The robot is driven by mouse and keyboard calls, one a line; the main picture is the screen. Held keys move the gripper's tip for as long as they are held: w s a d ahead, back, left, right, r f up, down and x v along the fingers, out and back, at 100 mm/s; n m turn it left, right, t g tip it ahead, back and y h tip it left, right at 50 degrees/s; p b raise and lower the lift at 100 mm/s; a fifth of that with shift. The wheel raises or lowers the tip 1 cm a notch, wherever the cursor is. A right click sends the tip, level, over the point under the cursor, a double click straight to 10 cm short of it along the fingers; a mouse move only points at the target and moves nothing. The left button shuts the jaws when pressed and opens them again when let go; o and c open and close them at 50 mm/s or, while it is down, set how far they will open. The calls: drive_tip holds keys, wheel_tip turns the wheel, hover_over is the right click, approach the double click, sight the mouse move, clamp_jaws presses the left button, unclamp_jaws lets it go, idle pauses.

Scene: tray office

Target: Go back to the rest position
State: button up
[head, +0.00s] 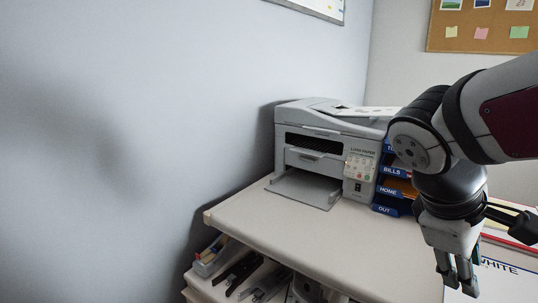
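My gripper (458,283) is at the lower right of the head view, pointing down. It is above or in front of the right part of the desk, beside a white sheet or folder (505,285) marked "WHITE". Its fingers show from the side with a gap between parts of them. I cannot tell how far they are apart, and nothing is clearly visible between them. My arm comes in from the right edge and bends downward to the gripper.
A grey printer (318,155) stands on the pale desk (275,222) against the wall. Blue labelled trays (392,190) stand beside it, partly behind my arm. The desk's front left is clear. A lower shelf (205,285) holds stationery. A cork board (480,35) hangs behind.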

drive_tip(key=s+a+f+m+y, duration=0.25)
drive_tip(key=s+a+m, duration=0.2)
drive_tip(key=s, duration=0.35)
drive_tip(key=s+a+f+m+y, duration=0.1)
drive_tip(key=s+a+m+y, duration=0.3)
drive_tip(key=s, duration=0.5)
wheel_tip(320, 180, up, 27)
drive_tip(key=n+t+p, duration=0.1)
drive_tip(key=t+p, duration=0.2)
drive_tip(key=p, duration=2.2)
drive_tip(key=shift+w+a+r, duration=0.15)
drive_tip(key=shift+w+a, duration=0.05)
drive_tip(key=shift+w, duration=0.05)
